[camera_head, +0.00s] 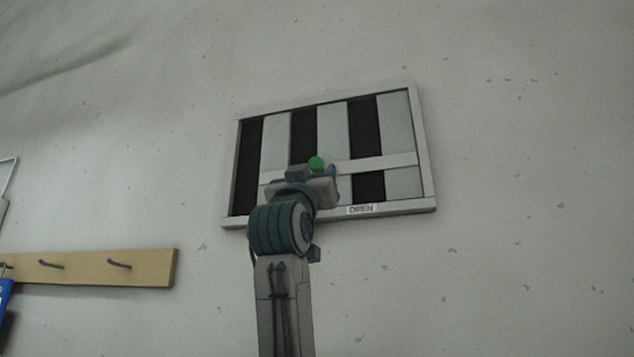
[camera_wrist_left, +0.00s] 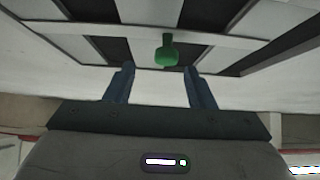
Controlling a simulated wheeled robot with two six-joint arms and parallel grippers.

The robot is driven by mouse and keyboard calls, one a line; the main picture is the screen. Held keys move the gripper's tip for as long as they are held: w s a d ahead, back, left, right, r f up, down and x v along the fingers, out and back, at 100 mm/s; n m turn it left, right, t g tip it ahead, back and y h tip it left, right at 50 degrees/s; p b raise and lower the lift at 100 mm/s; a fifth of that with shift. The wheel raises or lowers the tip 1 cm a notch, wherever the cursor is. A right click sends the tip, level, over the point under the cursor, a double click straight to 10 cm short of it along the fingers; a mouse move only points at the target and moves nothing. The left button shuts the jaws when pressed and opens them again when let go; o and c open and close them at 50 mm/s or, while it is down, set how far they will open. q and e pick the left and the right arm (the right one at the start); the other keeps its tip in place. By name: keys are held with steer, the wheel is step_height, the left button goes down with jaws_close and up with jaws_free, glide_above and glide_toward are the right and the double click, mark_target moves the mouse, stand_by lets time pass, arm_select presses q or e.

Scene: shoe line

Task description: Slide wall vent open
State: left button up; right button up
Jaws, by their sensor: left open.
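The wall vent (camera_head: 427,150) is a light framed rectangle on the wall, with pale slats and dark gaps side by side and an "OPEN" label on its lower edge. A pale horizontal bar (camera_head: 385,163) crosses the slats. A green knob (camera_head: 316,162) sits on the bar and shows in the left wrist view (camera_wrist_left: 167,50). My left gripper (camera_head: 323,170) is in front of the vent at the knob. In the left wrist view its two blue fingers (camera_wrist_left: 164,72) are apart, with the knob just beyond and between them, not gripped. The arm hides part of the lower vent. My right gripper is not in view.
A wooden rail with hooks (camera_head: 90,267) is on the wall at the lower left. A blue item (camera_head: 5,296) hangs at the left edge. The wall right of the vent is bare.

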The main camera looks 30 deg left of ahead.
arm_select(q)
steer(key=b+v, duration=0.2)
steer(key=v, duration=0.2)
steer(key=shift+s+d+f, duration=0.1)
steer(key=shift+s, duration=0.05)
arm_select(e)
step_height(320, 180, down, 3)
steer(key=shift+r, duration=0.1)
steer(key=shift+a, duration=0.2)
arm_select(q)
steer(key=shift+f, duration=0.1)
